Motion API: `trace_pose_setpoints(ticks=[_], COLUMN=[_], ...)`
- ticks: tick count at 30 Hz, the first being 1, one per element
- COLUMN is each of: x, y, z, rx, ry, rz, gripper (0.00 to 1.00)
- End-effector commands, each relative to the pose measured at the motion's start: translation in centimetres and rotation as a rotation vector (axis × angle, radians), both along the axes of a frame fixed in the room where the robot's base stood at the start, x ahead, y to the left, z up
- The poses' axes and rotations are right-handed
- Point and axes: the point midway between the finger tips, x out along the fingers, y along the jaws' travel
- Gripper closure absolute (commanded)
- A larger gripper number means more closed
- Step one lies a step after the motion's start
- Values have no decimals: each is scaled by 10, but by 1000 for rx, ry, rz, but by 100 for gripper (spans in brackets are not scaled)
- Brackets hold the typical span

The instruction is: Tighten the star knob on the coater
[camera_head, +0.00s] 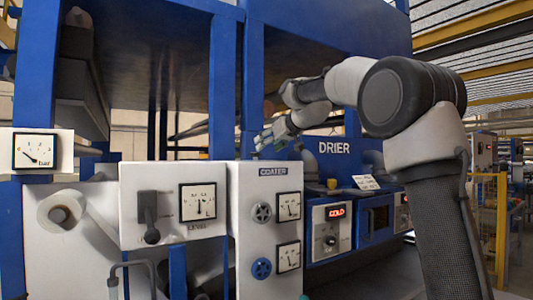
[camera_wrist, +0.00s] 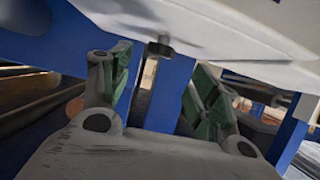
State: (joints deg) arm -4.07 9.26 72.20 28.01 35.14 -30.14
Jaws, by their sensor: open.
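The coater panel (camera_head: 270,185) is a white upright box labelled COATER, left of the drier. It bears a grey round knob (camera_head: 262,213) and, below it, a blue round knob (camera_head: 261,268). Both look lobed, and I cannot tell which is the star knob. My gripper (camera_head: 263,139) is above the coater panel's top edge, apart from both knobs. In the wrist view my gripper (camera_wrist: 158,90) is open, green-padded fingers apart, with nothing between them. Beyond them a small dark knob or bolt (camera_wrist: 160,46) sits at a white surface's edge; I cannot tell which part it is.
Two dials stand right of the knobs. A white level panel (camera_head: 138,205) with a dark lever (camera_head: 149,215) is to the left. The drier controls (camera_head: 330,230), with a display reading COLD, are to the right. Blue posts (camera_head: 223,90) rise behind the panels.

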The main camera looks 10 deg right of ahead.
Motion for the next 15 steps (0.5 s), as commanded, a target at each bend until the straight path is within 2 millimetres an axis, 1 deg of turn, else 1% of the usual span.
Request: trace_pose_setpoints(ticks=[9, 12, 15], x=[43, 54, 60], y=[17, 21, 23], z=[-21, -25, -27], rx=[-1, 0, -2], ry=[3, 2, 2], rz=[0, 1, 0], gripper=[38, 38, 38])
